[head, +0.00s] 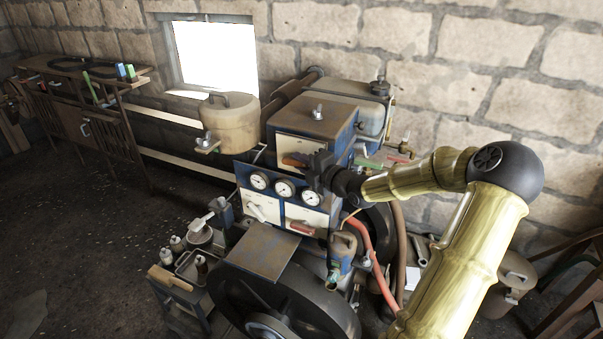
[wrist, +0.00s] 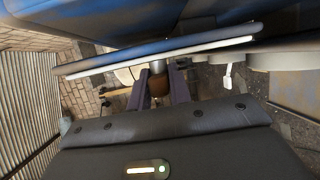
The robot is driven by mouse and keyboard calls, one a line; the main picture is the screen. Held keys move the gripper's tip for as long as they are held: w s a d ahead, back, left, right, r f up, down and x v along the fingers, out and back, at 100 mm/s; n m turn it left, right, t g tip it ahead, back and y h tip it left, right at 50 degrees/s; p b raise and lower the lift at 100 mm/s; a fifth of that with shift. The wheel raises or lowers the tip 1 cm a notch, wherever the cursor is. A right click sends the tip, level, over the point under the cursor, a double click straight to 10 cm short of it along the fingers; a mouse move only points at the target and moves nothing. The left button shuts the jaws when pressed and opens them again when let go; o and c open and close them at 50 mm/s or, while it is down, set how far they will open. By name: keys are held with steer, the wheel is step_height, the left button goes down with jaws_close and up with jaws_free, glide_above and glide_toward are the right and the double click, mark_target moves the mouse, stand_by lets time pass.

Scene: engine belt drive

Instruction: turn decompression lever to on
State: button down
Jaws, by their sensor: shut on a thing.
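A lever with an orange-brown handle (head: 293,160) sits on the pale upper front panel of the blue engine box (head: 315,119). My gripper (head: 311,168) reaches in from the right, its fingers right at this handle. In the wrist view, the two fingers (wrist: 159,90) are closed around a brown grip (wrist: 159,86) with a bright metal part behind it. It appears to be the same handle. The fingers hide part of the lever, and I cannot read any on or off marking.
Below are gauges (head: 285,189), a white lever (head: 258,213) and a red lever (head: 301,229). A large black flywheel (head: 240,300) stands in front. A tan tank (head: 229,122) is at the left. A red hose (head: 380,262) runs under my arm. Open floor lies left.

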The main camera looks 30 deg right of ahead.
steer(key=shift+f+t+y+b, duration=0.25)
steer(key=shift+t+y+b, duration=0.25)
steer(key=shift+b, duration=0.55)
steer(key=shift+r+m+t+b, duration=0.15)
steer(key=shift+m+t+b, duration=0.15)
steer(key=c, duration=1.3)
jaws_free()
steer(key=shift+s+d, duration=0.2)
steer(key=shift+s, duration=0.2)
steer(key=b+v, duration=0.1)
steer(key=v, duration=0.4)
steer(key=b+v, duration=0.1)
steer(key=v, duration=0.5)
steer(key=b+v, duration=0.1)
steer(key=v, duration=0.4)
steer(key=shift+s+a+r, duration=0.1)
steer(key=shift+s, duration=0.2)
